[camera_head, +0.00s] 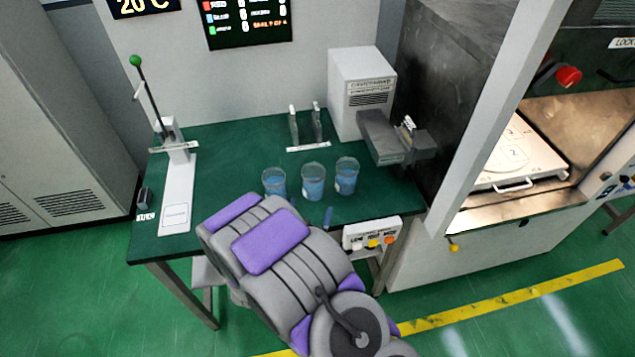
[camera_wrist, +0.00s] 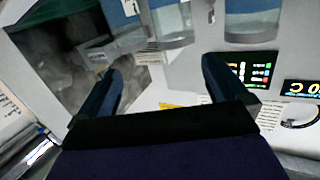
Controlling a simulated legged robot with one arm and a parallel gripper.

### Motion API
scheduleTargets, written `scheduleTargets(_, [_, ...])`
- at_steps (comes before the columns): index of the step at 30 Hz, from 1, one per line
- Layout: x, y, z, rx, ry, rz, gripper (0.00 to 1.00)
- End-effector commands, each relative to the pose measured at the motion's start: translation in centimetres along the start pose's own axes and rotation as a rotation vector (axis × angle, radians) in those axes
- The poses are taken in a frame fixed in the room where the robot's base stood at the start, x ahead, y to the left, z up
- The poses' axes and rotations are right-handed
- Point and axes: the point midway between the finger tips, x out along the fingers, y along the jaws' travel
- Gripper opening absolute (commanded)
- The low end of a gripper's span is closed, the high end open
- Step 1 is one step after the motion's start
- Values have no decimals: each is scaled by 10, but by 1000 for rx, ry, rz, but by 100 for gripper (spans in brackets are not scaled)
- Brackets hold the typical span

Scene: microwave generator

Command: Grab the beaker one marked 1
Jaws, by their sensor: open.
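Three clear beakers with blue liquid stand in a row on the green table: a left beaker (camera_head: 274,184), a middle beaker (camera_head: 313,184) and a right beaker (camera_head: 346,178). Their markings are too small to read, so I cannot tell which one is marked 1. My gripper (camera_wrist: 160,68) is open and empty, with its two dark blue fingers apart. In the wrist view, one beaker (camera_wrist: 172,24) shows at the top beyond the gap between the fingers, and another beaker (camera_wrist: 252,22) is to its right. In the head view, my arm hides most of the gripper, in front of the beakers.
The green table (camera_head: 225,150) also holds a white stand with a green knob (camera_head: 135,61) at left, a small rack (camera_head: 308,147) behind the beakers, and a grey-white machine (camera_head: 362,85) at right. A button box (camera_head: 371,233) is at the front edge. An open chamber (camera_head: 560,135) stands right.

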Motion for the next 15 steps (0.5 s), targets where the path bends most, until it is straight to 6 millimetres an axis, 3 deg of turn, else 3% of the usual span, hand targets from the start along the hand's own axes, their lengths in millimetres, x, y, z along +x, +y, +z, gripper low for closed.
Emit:
scheduleTargets(7, [-4,-10,-4,-51,98,-20,100])
scheduleTargets(15, [35,0,-10,-39,96,-16,100])
